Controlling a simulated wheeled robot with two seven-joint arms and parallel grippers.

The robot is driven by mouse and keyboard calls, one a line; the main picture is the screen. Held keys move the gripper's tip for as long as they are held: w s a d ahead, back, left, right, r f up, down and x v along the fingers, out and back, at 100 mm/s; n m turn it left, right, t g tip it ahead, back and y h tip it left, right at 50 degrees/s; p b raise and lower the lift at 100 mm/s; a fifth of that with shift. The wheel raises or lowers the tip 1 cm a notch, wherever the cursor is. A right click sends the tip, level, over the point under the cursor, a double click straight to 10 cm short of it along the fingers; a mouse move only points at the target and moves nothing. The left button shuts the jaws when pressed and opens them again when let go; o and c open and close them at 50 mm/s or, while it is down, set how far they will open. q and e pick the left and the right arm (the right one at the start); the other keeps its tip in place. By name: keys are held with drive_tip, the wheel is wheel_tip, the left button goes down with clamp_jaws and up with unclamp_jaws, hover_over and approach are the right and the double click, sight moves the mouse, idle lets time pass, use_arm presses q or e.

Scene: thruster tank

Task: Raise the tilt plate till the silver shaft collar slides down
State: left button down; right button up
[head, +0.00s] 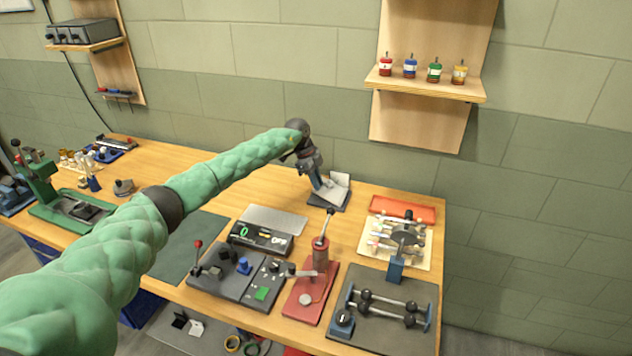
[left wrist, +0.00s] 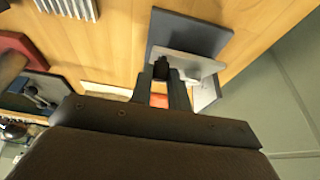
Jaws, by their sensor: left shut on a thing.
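The tilt plate (head: 339,187) is a pale grey plate over a dark base (head: 328,203) at the back edge of the bench. The plate also shows in the left wrist view (left wrist: 192,64), sloping above its dark base (left wrist: 190,34). My left gripper (head: 317,184) reaches down to the plate's left side. In the left wrist view its fingers (left wrist: 162,82) are shut on a small dark knob (left wrist: 161,68) at the plate's edge. I cannot make out the silver shaft collar; the gripper and plate may hide it. My right gripper is not in view.
A digital scale (head: 262,236), a red lever press (head: 312,290) and a grey rack with dumbbell-like bars (head: 385,312) stand nearer the front. An orange tray (head: 403,209) lies right of the plate. A wall shelf with small bottles (head: 425,82) hangs above. Bare wood surrounds the plate's base.

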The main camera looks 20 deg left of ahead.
use_arm(q)
drive_tip(key=shift+d+r+y, duration=0.25)
drive_tip(key=shift+r+y, duration=0.05)
drive_tip(key=shift+r, duration=0.05)
drive_tip(key=c, duration=1.3)
unclamp_jaws()
drive_tip(key=shift+c, duration=0.2)
drive_tip(key=shift+r, duration=0.15)
drive_tip(key=shift+b+v, duration=1.55)
drive_tip(key=shift+v, duration=2.1)
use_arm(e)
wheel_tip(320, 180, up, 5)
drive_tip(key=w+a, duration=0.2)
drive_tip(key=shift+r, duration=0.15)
use_arm(q)
drive_tip(key=shift+d+r, duration=0.1)
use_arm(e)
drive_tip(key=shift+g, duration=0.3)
